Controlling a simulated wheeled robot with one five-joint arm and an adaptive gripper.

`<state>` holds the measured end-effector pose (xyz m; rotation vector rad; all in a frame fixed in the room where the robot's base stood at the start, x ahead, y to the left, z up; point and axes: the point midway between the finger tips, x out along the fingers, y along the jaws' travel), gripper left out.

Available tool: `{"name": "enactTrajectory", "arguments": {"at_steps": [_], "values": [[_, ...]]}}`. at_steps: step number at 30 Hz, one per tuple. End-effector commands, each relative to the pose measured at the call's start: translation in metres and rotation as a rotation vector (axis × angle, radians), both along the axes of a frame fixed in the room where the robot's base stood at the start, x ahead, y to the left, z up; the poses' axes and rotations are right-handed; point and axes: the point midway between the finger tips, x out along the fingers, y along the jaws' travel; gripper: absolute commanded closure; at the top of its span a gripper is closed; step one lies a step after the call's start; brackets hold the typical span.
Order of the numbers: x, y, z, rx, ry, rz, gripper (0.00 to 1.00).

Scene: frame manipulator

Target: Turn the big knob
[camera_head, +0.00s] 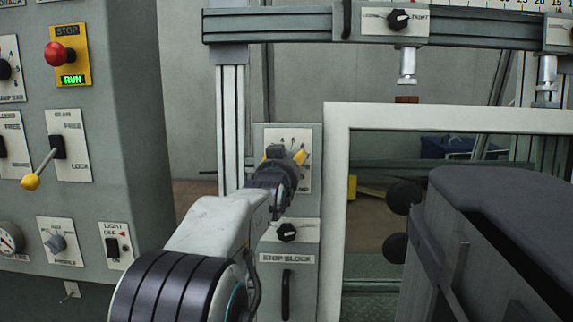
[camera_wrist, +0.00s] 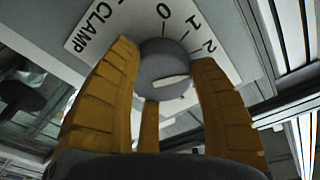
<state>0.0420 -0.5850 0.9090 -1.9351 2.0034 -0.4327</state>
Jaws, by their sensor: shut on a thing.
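The big knob (camera_wrist: 163,65) is a round grey knob on a white label plate (camera_wrist: 125,22) marked CLAMP, with 0, 1 and 2 around it in the wrist view. My gripper (camera_head: 285,154) has yellow fingers, which stand on both sides of the knob and are shut on it. In the head view my gripper and wrist cover most of the knob. The top of its white plate (camera_head: 296,134) shows on the narrow grey panel (camera_head: 311,212).
Below on the same panel are a small black knob (camera_head: 288,232), a STOP BLOCK label (camera_head: 286,258) and a black handle (camera_head: 286,293). A pale frame (camera_head: 337,180) stands close on the right. A control cabinet with a red stop button (camera_head: 56,54) and yellow-tipped lever (camera_head: 31,182) is left.

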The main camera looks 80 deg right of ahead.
Motion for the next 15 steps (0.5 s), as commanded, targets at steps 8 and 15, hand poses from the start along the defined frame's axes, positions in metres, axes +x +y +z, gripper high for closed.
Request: {"name": "enactTrajectory", "arguments": {"at_steps": [8,15], "values": [[-0.0013,0.0003,0.0038,-0.004,-0.075,-0.003,0.77],[-0.0017,0.0004,0.0043,-0.005,-0.073,-0.004,0.4]]}}
